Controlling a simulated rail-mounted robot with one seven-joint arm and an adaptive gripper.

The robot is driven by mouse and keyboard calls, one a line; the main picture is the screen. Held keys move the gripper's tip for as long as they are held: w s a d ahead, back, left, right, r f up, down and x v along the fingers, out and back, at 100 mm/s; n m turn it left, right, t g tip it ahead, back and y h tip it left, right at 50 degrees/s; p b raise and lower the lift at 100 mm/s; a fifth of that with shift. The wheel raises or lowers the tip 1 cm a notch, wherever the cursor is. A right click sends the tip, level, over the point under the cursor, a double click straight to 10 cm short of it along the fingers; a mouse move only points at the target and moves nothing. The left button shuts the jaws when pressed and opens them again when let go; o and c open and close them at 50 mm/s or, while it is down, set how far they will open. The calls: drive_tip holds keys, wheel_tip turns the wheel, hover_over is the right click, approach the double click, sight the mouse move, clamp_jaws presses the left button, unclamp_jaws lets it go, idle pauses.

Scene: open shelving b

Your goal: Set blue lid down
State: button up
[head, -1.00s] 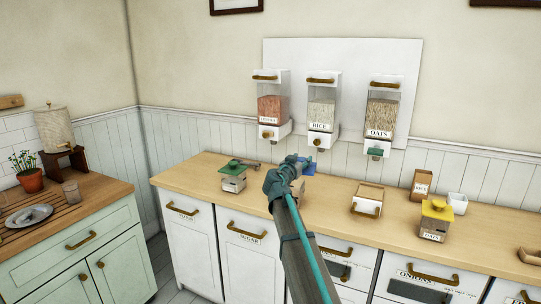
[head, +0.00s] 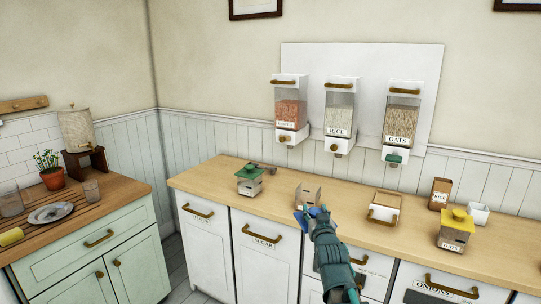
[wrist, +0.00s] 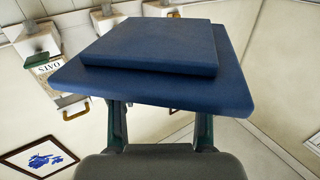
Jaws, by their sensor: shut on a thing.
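My gripper (head: 318,214) is shut on the blue lid (head: 301,219). In the head view the lid is mostly hidden behind the gripper and shows near the counter's front edge. In the wrist view the blue lid (wrist: 150,75) fills the upper middle, a flat square plate with a smaller raised square on it, held at the two fingers. An open-topped box (head: 308,194) stands on the counter just behind the gripper. I cannot tell whether the lid touches anything but my gripper.
A green-lidded canister (head: 249,180) stands left on the wooden counter, a yellow-lidded one (head: 456,231) right. An open wooden-and-white box (head: 384,208) lies between. A rice box (head: 440,193) and white cup (head: 478,213) stand behind. Dispensers (head: 339,112) hang above. Counter between green canister and open box is mostly clear.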

drive_tip(key=s+d, duration=0.1)
drive_tip(key=s+d+f, duration=0.1)
drive_tip(key=shift+s+f, duration=0.2)
drive_tip(key=shift+s, duration=0.2)
drive_tip(key=shift+w+d+f+h, duration=0.15)
drive_tip(key=shift+d+h, duration=0.15)
drive_tip(key=shift+d, duration=0.05)
drive_tip(key=w+a, duration=0.1)
drive_tip(key=w, duration=0.1)
drive_tip(key=w+a+r, duration=0.1)
drive_tip(key=w, duration=0.1)
drive_tip(key=w+a+r, duration=0.1)
drive_tip(key=w+a, duration=0.1)
drive_tip(key=shift+r, duration=0.25)
drive_tip(key=w+a+r+m+h, duration=0.1)
drive_tip(key=w+r, duration=0.1)
drive_tip(key=w, duration=0.7)
drive_tip(key=w+d+r+m+g+h, duration=0.3)
drive_tip(key=w+d+r+m+h, duration=0.2)
drive_tip(key=h, duration=0.4)
drive_tip(key=shift+w+d+r+m+g+h, duration=0.2)
drive_tip(key=shift+d+r+m+g+h, duration=0.15)
drive_tip(key=shift+d+r+m, duration=0.7)
drive_tip(key=shift+d+f, duration=0.2)
drive_tip(key=shift+f, duration=0.2)
